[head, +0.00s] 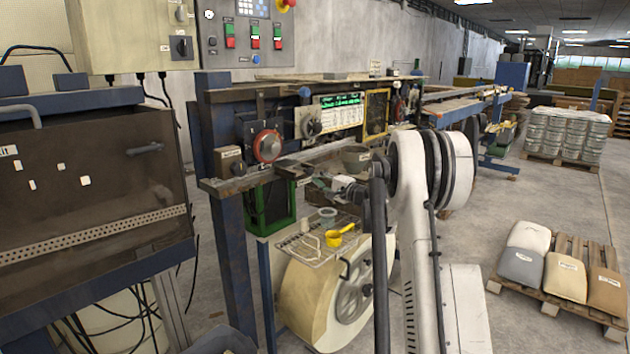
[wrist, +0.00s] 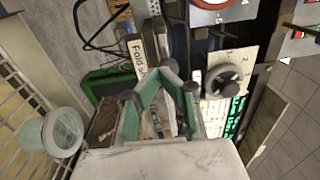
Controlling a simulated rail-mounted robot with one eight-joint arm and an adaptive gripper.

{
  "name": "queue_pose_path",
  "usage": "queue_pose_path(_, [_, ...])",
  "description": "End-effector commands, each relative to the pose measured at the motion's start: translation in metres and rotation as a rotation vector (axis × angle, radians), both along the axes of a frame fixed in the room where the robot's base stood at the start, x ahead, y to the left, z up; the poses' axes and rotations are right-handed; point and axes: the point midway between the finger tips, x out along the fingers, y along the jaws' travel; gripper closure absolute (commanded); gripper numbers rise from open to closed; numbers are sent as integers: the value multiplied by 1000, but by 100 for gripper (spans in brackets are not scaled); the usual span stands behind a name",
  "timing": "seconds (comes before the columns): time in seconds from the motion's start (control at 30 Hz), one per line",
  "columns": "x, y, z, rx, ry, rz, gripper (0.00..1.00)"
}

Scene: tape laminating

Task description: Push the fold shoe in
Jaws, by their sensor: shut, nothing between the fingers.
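The end of the text is hidden behind my finger. In the head view a small brown block with a white label (head: 230,158) sits at the left end of the machine rail; its text is too small to read. My gripper (wrist: 168,72) is shut and empty, with its green fingers close to the labelled part. I cannot tell whether they touch it. In the head view my gripper (head: 322,187) is below the rail, partly hidden.
A red-ringed dial (head: 267,146) and a grey handwheel (wrist: 222,80) stand close by on the machine face. A green frame (head: 275,212) is below the rail.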

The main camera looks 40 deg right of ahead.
Motion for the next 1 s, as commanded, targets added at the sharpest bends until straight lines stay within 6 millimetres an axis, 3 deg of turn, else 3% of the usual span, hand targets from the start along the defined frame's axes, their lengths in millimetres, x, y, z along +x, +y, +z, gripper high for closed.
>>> queue_pose_path(0.3, [-65, -12, -4, 0, 0, 1, 100])
queue_pose_path(0.5, [-97, -19, -5, 0, 0, 2, 100])
queue_pose_path(0.7, [-113, -22, -5, 0, 0, 3, 100])
queue_pose_path(1.0, [-114, -19, -4, -3, 3, 7, 100])
